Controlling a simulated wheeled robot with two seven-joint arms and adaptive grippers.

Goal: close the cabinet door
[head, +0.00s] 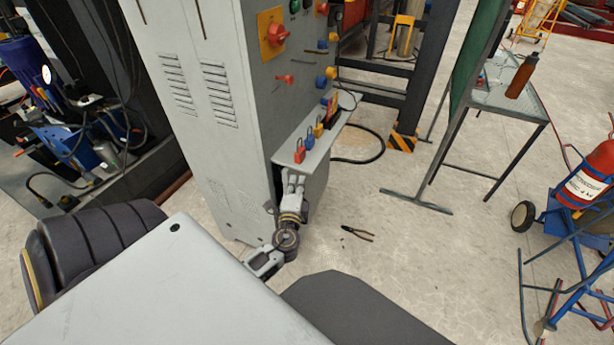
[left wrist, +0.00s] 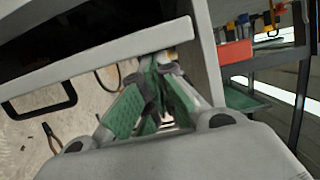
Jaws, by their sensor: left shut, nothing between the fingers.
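The tall light-grey cabinet (head: 215,130) stands at the upper middle of the head view, with vents on its side and rotary switches on its front. A grey ledge (head: 325,140) with several coloured padlocks sticks out of the front. Below the ledge is a grey panel (head: 317,180); I cannot tell for sure whether it is the door, or how far the door is open. My left gripper (head: 295,180) is right under the ledge, beside that panel. In the left wrist view my left gripper (left wrist: 160,95) is shut and empty, its green-padded fingers close to a long grey edge (left wrist: 90,68). My right gripper is not in view.
Pliers (head: 357,233) lie on the concrete floor right of my arm. A metal table (head: 500,97) with a brown bottle (head: 521,76) stands at upper right. A blue trolley (head: 575,240) with a red cylinder is at far right. The floor between is mostly clear.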

